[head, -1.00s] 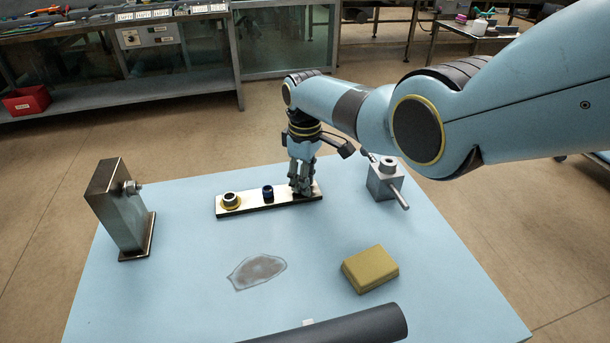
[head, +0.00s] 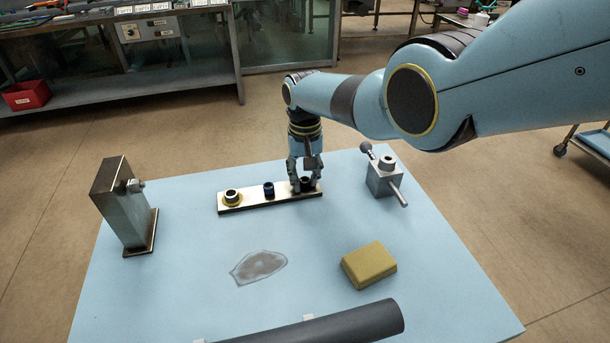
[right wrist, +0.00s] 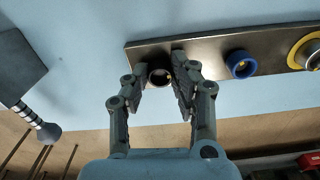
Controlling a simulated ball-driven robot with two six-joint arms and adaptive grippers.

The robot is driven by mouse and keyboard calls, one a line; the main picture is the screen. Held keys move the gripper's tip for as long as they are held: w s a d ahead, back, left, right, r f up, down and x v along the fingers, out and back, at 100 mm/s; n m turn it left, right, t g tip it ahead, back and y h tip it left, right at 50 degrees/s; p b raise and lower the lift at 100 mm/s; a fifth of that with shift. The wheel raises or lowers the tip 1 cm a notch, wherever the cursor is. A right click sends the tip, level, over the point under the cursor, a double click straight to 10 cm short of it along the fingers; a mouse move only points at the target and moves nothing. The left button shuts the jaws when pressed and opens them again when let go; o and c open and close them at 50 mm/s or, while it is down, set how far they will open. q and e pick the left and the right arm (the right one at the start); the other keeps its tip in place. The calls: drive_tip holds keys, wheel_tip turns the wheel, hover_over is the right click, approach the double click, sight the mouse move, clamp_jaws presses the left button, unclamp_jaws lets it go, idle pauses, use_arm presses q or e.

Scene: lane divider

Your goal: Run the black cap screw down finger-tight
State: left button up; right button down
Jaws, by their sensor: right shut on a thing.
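The black cap screw (head: 305,183) stands at the right end of a metal strip (head: 250,203) on the blue table. It shows as a dark round head (right wrist: 160,76) in the right wrist view. My right gripper (head: 306,180) reaches down from above with one finger on each side of the head, shut on it. The fingers also flank it in the right wrist view (right wrist: 161,78). How far the screw sits in the strip is hidden. My left gripper is not in view.
The strip also carries a blue-ringed part (head: 269,190) and a yellow-ringed part (head: 232,197). A grey block with a rod (head: 382,178) stands close right. A metal upright (head: 126,210) is at left. A yellow block (head: 369,265) and dark cylinder (head: 320,325) lie in front.

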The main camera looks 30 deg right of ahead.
drive_tip(key=m, duration=0.5)
drive_tip(key=shift+w+r+m, duration=0.2)
drive_tip(key=shift+w+m, duration=0.05)
drive_tip(key=shift+m, duration=0.05)
drive_tip(key=m, duration=0.9)
drive_tip(key=shift+w, duration=0.1)
drive_tip(key=m, duration=0.4)
drive_tip(key=shift+r+m, duration=0.1)
drive_tip(key=shift+m, duration=0.3)
drive_tip(key=c, duration=1.4)
unclamp_jaws()
drive_tip(key=shift+o, duration=1.5)
